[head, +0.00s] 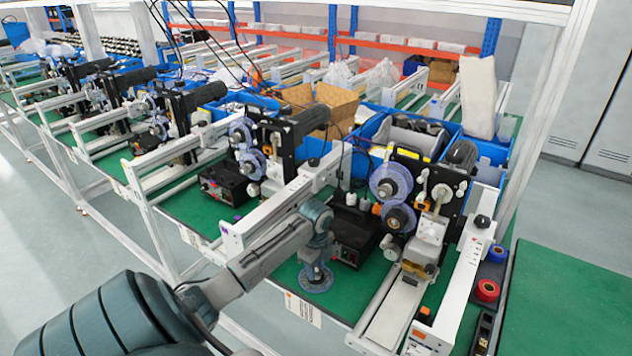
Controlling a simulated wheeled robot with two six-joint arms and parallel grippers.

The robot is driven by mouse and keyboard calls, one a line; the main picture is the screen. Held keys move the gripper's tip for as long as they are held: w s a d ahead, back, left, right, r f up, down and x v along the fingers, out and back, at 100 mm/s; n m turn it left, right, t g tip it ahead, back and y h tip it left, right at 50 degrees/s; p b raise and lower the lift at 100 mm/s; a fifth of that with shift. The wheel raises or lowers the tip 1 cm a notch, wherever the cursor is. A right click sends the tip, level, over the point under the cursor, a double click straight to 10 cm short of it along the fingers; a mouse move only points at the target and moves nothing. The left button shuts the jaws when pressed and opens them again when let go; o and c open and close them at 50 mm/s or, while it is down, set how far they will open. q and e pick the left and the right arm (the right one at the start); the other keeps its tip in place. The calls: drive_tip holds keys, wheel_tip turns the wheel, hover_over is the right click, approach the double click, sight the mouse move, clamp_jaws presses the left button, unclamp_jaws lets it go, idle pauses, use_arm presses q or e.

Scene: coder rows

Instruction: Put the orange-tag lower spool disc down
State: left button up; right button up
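A flat, translucent blue-grey spool disc (316,283) is level at the front edge of the green bench top, left of the nearest coder. I cannot tell whether it rests on the green or hangs just above it. My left gripper (315,270) points straight down at the disc's middle. Its fingertips are too small and covered to show whether they grip the hub. No orange tag can be made out on this disc. On the nearest coder, an upper disc (391,181) is mounted above a lower dark-hubbed spool (398,217). My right gripper is not in view.
A black control box (353,240) stands just behind and right of the disc. A white rail (280,207) runs behind my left arm. Red and blue tape rolls (487,290) lie at the right. A bare green surface (570,300) is at far right.

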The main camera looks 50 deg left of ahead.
use_arm(q)
drive_tip(key=shift+o, duration=1.4)
drive_tip(key=shift+r, duration=0.15)
wheel_tip(320, 180, up, 12)
drive_tip(key=b, duration=0.3)
